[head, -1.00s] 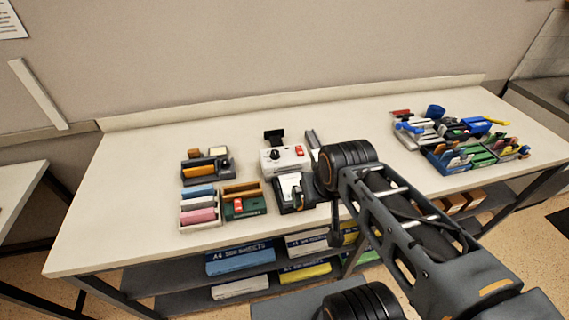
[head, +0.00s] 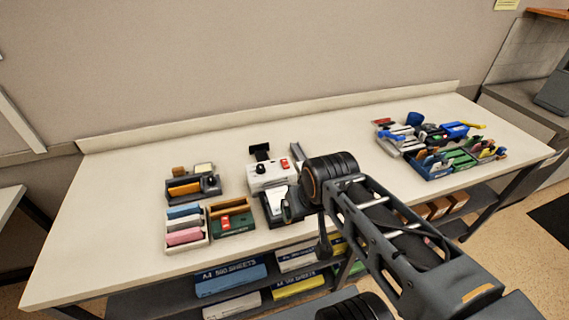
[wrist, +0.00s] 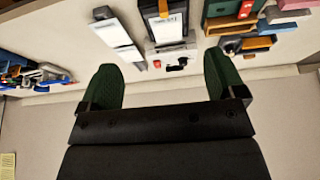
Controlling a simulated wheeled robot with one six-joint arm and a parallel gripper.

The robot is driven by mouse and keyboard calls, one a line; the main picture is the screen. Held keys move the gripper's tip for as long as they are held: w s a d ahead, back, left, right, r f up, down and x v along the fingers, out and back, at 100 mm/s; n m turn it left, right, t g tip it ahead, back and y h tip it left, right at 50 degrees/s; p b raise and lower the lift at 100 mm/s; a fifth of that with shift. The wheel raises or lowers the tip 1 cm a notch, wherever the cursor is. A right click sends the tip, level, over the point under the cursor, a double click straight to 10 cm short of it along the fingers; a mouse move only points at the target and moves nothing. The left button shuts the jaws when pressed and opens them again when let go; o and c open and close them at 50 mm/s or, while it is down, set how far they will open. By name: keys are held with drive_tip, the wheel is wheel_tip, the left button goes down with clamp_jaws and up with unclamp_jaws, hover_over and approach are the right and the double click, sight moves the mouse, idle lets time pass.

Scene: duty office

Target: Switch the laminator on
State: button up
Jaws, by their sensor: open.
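The laminator appears to be the white machine (head: 271,176) with a black knob (head: 259,168) and a red rocker switch (head: 284,163) on top, on the table left of my arm. I cannot tell the switch's position. My gripper (wrist: 163,82) is open and empty, its two green-padded fingers wide apart. In the head view, my arm hides most of the gripper, just right of the machine and above the table.
A black-and-white device (head: 273,206) sits directly in front of the machine. Left are a dark organiser (head: 193,189), a green box (head: 232,228) and a tray of coloured blocks (head: 186,246). A stationery cluster (head: 430,140) lies at the right. The table between is mostly clear.

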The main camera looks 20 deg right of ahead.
clamp_jaws()
idle(0.7)
idle(0.7)
